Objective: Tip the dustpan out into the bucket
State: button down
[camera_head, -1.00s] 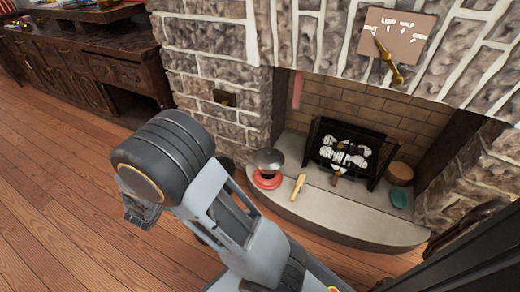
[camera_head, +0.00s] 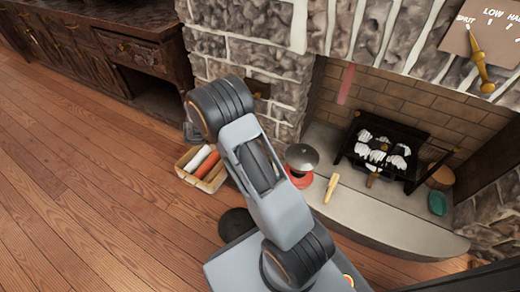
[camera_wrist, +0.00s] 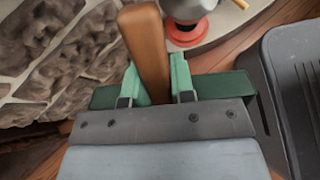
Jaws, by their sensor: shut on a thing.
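In the wrist view, my gripper (camera_wrist: 155,84) has its green fingers shut around a brown wooden handle (camera_wrist: 147,40). In the head view, my arm covers most of the gripper and the held thing. I cannot make out a bucket for sure; a dark round thing (camera_head: 237,222) on the floor beside my base is partly hidden and unclear.
A light crate (camera_head: 184,176) with white and red rolls stands on the floor by the fireplace. The hearth (camera_head: 365,215) holds a silver-topped red item (camera_head: 301,157), a wooden-handled item (camera_head: 331,187) and a grate (camera_head: 384,152). The wood floor (camera_head: 90,200) at left is clear.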

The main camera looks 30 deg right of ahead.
jog(key=s+d+f+m+g+y, duration=0.2)
jog(key=d+f+m+g+y, duration=0.6)
jog(key=f+m, duration=0.35)
jog(key=s+d+f+m+t+y+p, duration=0.1)
jog(key=s+d+f+t+y+p, duration=0.2)
jog(key=s+f+t+p, duration=0.3)
jog(key=shift+s+d+f+t+y, duration=0.2)
jog(key=shift+s+t+y, duration=0.3)
jog(key=shift+s+t, duration=1)
jog(key=shift+w, duration=0.15)
